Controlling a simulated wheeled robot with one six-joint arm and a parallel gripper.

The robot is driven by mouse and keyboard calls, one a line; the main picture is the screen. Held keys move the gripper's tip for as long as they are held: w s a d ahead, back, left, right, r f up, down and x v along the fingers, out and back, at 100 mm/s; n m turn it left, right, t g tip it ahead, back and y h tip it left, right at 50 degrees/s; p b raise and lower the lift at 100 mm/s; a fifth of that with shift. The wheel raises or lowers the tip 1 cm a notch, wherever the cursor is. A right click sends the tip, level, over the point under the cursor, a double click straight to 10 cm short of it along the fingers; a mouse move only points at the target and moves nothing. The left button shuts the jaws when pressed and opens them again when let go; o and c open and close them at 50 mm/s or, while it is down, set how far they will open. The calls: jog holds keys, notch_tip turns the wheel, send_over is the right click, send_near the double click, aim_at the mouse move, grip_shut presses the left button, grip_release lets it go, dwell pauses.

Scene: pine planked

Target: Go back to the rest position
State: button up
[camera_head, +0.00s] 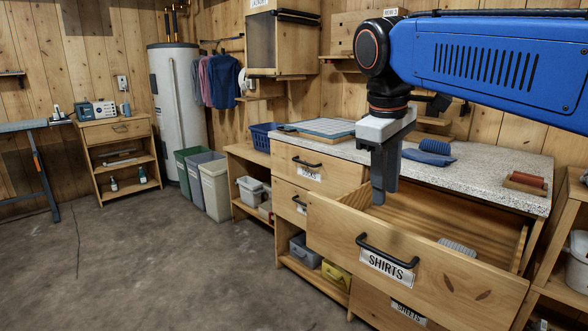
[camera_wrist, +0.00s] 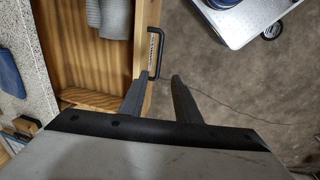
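My gripper (camera_head: 378,198) points down over the left part of the open drawer labelled SHIRTS (camera_head: 340,236), close to its front panel. In the wrist view my gripper (camera_wrist: 161,76) is open, its two fingers apart with nothing between them. The dark drawer handle (camera_wrist: 158,40) shows just beyond the fingertips. In the head view the handle (camera_head: 386,250) is on the drawer's front, right of and below the fingers. A grey folded cloth (camera_head: 457,246) lies inside the drawer; a grey item (camera_wrist: 113,18) shows there in the wrist view.
The speckled counter (camera_head: 490,180) carries a blue folded cloth (camera_head: 428,156), a blue-grey flat board (camera_head: 320,127) and a reddish roll (camera_head: 526,180). The drawer juts into the room. Bins (camera_head: 214,188), a shelf unit (camera_head: 120,165) and a water heater stand left. Open floor (camera_head: 170,265) lies front left.

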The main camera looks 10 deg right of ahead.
jog(key=s+d+f+m+t, duration=0.1)
jog(key=s+f, duration=0.3)
jog(key=f, duration=0.4)
jog(key=s+d+f+m+t+y, duration=0.1)
jog(key=s+f+m, duration=0.3)
jog(key=f, duration=0.4)
jog(key=s+d+f+m+t, duration=0.1)
jog(key=s+d+f+m, duration=0.1)
jog(key=s+f, duration=0.3)
notch_tip(320, 180, down, 4)
jog(key=shift+d+r+y, duration=0.15)
jog(key=shift+d+y, duration=0.15)
jog(key=shift+d, duration=0.15)
